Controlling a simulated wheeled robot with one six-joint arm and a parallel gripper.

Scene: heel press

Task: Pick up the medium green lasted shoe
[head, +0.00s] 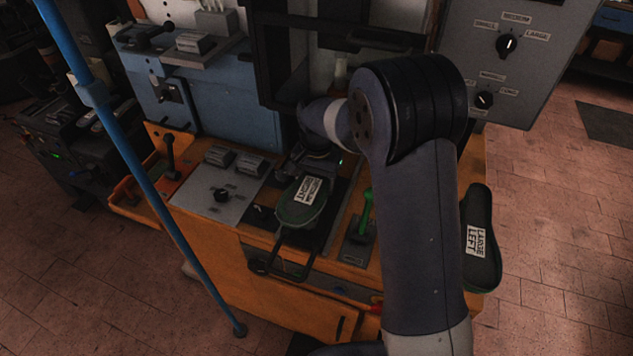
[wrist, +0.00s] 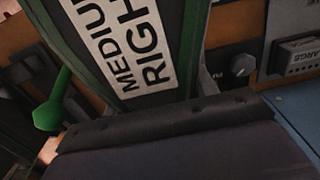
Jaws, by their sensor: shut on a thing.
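The medium green lasted shoe (head: 290,213) lies sole up over the dark slot at the front of the orange machine. Its white label reads as medium right. The shoe also fills the upper middle of the wrist view (wrist: 185,20), its label large. My gripper (head: 308,172) is shut on the shoe at its far end, and the arm reaches in from the right. The fingertips are mostly hidden in the head view. I cannot tell whether the shoe rests on the machine or is just above it.
A green shoe labelled large left (head: 481,240) lies at the machine's right side. A green-handled lever (head: 364,215) stands close to the right of the held shoe. A knob panel (head: 222,190) is at left. A blue pole (head: 140,165) crosses the left foreground.

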